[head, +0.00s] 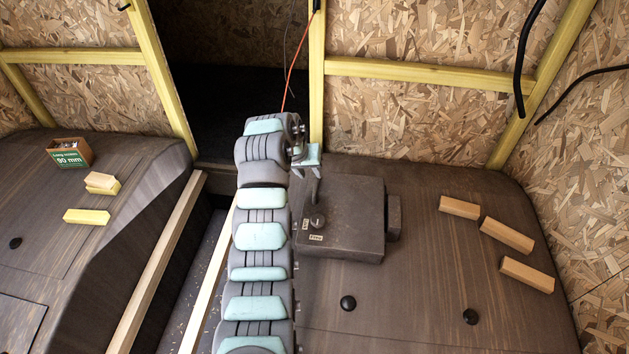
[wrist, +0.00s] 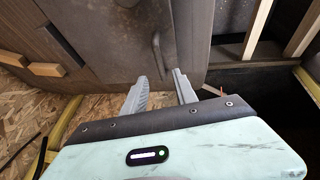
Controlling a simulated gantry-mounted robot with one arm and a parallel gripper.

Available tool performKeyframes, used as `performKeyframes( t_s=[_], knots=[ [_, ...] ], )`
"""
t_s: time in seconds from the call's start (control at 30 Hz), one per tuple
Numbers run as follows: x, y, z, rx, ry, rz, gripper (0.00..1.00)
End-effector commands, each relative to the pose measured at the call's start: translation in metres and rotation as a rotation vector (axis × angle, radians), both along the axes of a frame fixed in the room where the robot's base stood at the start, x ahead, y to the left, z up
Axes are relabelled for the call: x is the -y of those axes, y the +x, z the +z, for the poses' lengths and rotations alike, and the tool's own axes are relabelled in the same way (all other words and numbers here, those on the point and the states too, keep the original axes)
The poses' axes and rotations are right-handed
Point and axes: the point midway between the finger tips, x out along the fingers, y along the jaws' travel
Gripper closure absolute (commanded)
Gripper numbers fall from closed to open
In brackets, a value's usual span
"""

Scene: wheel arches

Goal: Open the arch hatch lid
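The arch hatch lid (head: 352,225) is a thick dark grey slab lying flat on top of the right wheel arch, and looks closed. The handle's end lies close to the gap between the fingertips; contact cannot be told. In the head view my gripper (head: 315,188) is over the lid's left part.
Wooden blocks (head: 507,235) lie on the arch to the right. The left arch holds a screw box (head: 69,152) and more blocks (head: 87,216). Pale timber rails (head: 158,265) run between the arches. A dark opening (head: 230,70) is behind. A hose (head: 522,65) hangs at upper right.

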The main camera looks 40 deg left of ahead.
Motion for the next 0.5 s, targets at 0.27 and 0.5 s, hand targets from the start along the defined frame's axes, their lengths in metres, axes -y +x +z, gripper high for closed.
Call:
performKeyframes(
  t_s=[0.27,0.5],
  knots=[
    [-0.001,0.015,-0.036,-0.003,-0.003,0.000,0.66],
    [-0.005,0.025,-0.051,0.003,0.001,0.001,0.66]
  ],
)
